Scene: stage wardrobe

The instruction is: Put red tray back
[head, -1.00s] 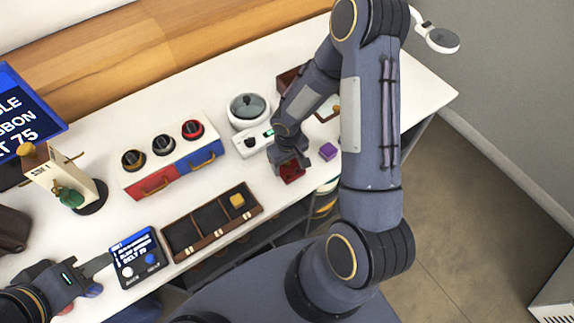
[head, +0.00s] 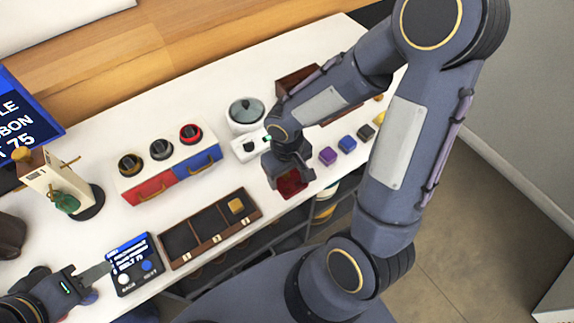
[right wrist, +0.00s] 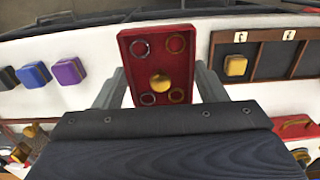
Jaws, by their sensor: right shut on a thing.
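The red tray (head: 291,186) is under my right gripper (head: 289,173) near the table's front edge in the head view. In the right wrist view the red tray (right wrist: 160,62) lies between the two fingers of my right gripper (right wrist: 157,88), which is shut on it. It holds several small rings and a gold piece (right wrist: 160,83). I cannot tell whether the tray touches the table. My left gripper (head: 95,272) is at the lower left, beside a small blue-screened panel (head: 133,265); its jaws are not clear.
A brown compartment case (head: 212,237) with a yellow block (head: 236,206) is left of the tray. Purple (head: 327,155), blue (head: 347,144) and black (head: 365,131) blocks are to its right. A red-and-blue drawer box (head: 170,172) and a lidded pot (head: 246,112) stand behind.

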